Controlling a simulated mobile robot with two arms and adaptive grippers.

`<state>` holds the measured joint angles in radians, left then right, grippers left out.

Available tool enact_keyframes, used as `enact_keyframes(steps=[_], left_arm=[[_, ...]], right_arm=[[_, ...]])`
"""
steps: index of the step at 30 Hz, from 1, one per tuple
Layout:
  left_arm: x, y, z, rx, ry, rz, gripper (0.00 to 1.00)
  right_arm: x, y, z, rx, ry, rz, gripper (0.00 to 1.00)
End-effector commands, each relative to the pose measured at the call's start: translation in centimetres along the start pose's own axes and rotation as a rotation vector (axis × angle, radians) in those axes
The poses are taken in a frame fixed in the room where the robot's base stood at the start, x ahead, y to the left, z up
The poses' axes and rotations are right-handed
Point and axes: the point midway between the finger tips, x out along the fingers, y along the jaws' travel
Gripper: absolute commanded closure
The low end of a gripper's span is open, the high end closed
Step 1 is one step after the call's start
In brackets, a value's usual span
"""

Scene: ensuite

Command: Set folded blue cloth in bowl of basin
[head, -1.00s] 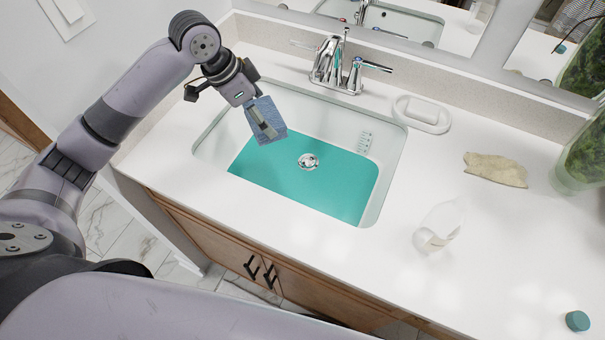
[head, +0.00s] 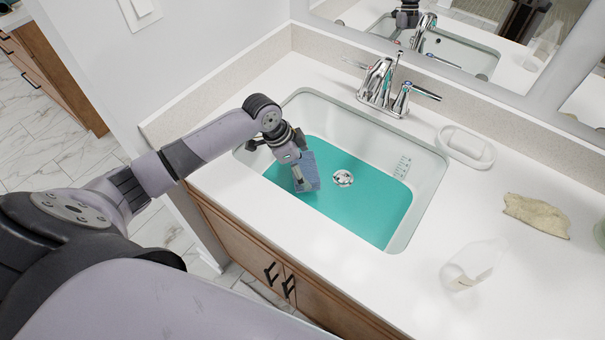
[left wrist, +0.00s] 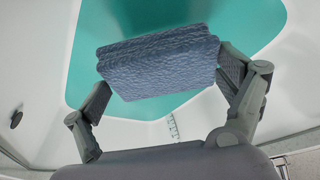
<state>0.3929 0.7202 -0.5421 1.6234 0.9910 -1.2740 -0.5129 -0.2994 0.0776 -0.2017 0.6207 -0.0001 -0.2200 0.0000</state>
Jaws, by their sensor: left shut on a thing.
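The folded blue cloth (head: 309,170) is held in my left gripper (head: 300,174), over the left part of the basin. It also shows in the left wrist view (left wrist: 158,68), clamped between both finger pads of the left gripper (left wrist: 160,85). The white basin (head: 420,200) is set into the counter and has a teal bottom (head: 360,205) with a chrome drain (head: 343,178) right of the cloth. Whether the cloth touches the bottom I cannot tell. My right gripper is not in view.
A chrome faucet (head: 386,85) stands behind the basin. A white soap dish (head: 466,147), a beige crumpled cloth-like piece (head: 537,214) and a clear bottle (head: 474,265) lie or stand on the counter to the right. A mirror is behind. The front counter is clear.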

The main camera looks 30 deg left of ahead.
Motion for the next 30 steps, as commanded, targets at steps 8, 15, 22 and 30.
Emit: enact_keyframes(steps=[8, 15, 22, 30], left_arm=[[3.5, 0.1, 1.5, -0.002, -0.002, 0.003, 0.36], [4.0, 0.0, 1.7, 0.000, -0.001, 0.000, 0.36], [4.2, 0.0, 1.8, -0.001, -0.001, 0.000, 0.07], [4.2, 0.1, 1.8, -0.001, -0.002, 0.000, 0.00]], right_arm=[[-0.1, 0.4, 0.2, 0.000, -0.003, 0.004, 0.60], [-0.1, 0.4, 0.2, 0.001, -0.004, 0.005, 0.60], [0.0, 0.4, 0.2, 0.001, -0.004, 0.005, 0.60], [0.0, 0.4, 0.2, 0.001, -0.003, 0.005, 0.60]])
